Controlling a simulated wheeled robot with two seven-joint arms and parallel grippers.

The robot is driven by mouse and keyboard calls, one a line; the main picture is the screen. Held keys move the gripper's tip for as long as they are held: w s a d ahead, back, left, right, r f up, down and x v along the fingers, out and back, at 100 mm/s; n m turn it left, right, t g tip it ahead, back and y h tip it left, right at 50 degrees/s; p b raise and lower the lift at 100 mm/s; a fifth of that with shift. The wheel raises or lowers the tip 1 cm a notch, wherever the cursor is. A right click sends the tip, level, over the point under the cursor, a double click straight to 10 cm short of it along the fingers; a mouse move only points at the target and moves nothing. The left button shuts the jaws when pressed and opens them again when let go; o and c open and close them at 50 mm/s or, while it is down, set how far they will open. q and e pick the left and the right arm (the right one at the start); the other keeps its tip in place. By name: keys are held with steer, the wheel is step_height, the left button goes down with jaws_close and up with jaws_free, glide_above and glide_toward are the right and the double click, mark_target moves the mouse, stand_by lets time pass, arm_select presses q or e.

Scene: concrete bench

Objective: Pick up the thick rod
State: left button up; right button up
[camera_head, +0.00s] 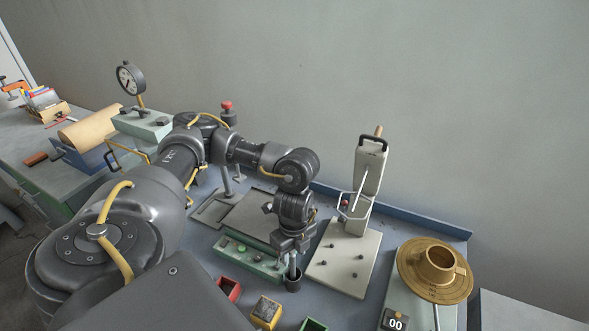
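My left arm comes in from the left and bends down over the bench. My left gripper (292,252) points downward above a small dark cup (293,283). A slim grey upright piece, which looks like a rod (293,268), shows between the gripper and the cup. It is too small to tell whether it is the thick rod, how many rods there are, or whether the fingers touch it. The finger opening is not clear. My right gripper is not in view.
A green button box (250,257) stands left of the cup. A pale plate with a tall beige stand (367,175) is to the right, then a brass flanged piece (435,281). Red (228,288), yellow (266,311) and green (313,325) bins sit in front. A wall closes the back.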

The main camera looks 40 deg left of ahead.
mark_target(292, 265)
arm_select(q)
steer(key=shift+s+r, duration=0.1)
steer(key=shift+s, duration=0.45)
steer(key=f, duration=0.4)
steer(key=shift+w+d+f, duration=0.2)
steer(key=shift+d+f, duration=0.05)
steer(key=shift+f, duration=0.25)
steer(key=shift+s, duration=0.15)
jaws_close()
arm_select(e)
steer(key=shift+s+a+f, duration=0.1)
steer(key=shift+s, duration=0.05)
